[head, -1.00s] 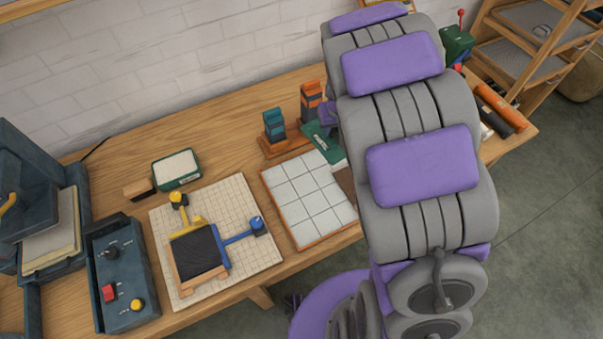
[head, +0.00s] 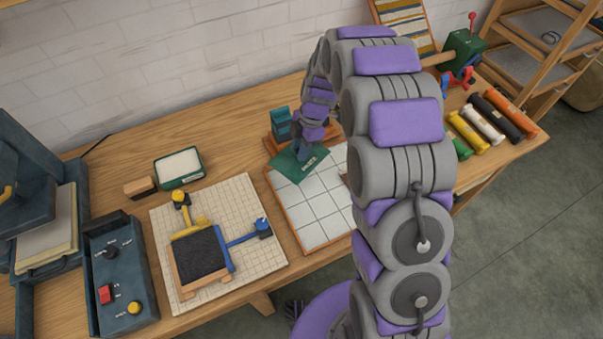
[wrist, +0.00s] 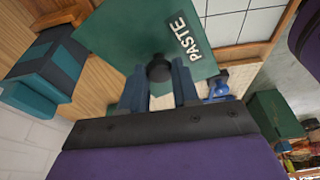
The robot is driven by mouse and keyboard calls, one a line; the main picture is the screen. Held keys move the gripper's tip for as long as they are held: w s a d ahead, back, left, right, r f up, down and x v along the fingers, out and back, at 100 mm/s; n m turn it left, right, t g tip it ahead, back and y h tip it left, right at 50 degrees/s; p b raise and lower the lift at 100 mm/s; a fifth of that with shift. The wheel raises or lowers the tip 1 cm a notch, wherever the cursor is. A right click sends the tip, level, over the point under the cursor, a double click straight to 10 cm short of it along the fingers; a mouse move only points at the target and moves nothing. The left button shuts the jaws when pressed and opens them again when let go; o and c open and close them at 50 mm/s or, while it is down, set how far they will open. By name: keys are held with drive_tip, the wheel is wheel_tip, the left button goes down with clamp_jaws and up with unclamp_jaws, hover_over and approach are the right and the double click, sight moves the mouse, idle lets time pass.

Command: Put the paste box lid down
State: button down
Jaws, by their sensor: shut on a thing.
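The paste box lid (head: 289,166) is a flat green plate with a white PASTE label. In the wrist view the lid (wrist: 125,30) shows close up, with a dark round knob (wrist: 158,68) on it. My gripper (wrist: 160,85) is shut on the knob between its two blue-grey fingers. In the head view my gripper (head: 303,153) is over the lid, at the back left corner of the white tiled board. I cannot tell whether the lid touches what is below it. An open green box with white contents (head: 179,166) stands on the bench to the left.
A teal block-like holder (head: 281,124) stands just behind the lid. The white tiled board (head: 320,205) has bare tiles in front. A grid board (head: 255,190) with a black pad and yellow and blue clamps lies left. Several coloured rolls (head: 483,124) lie at right. Bare wood (head: 225,140) shows behind the grid board.

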sight(303, 166)
drive_tip(key=x, duration=0.3)
drive_tip(key=shift+b, duration=0.3)
drive_tip(key=f, duration=0.2)
drive_tip(key=d+f, duration=0.1)
drive_tip(key=f, duration=0.1)
drive_tip(key=f+b, duration=0.1)
drive_tip(key=f, duration=0.1)
drive_tip(key=shift+w+d+f, duration=0.1)
drive_tip(key=shift+d+f, duration=0.05)
drive_tip(key=shift+d, duration=0.15)
drive_tip(key=shift+a+f, duration=0.2)
drive_tip(key=shift+a, duration=0.3)
drive_tip(key=c, duration=1.3)
unclamp_jaws()
drive_tip(key=shift+a, duration=0.1)
drive_tip(key=o, duration=0.5)
drive_tip(key=shift+d+r, duration=0.1)
drive_tip(key=shift+d, duration=0.2)
drive_tip(key=shift+c, duration=0.2)
drive_tip(key=shift+d, duration=0.15)
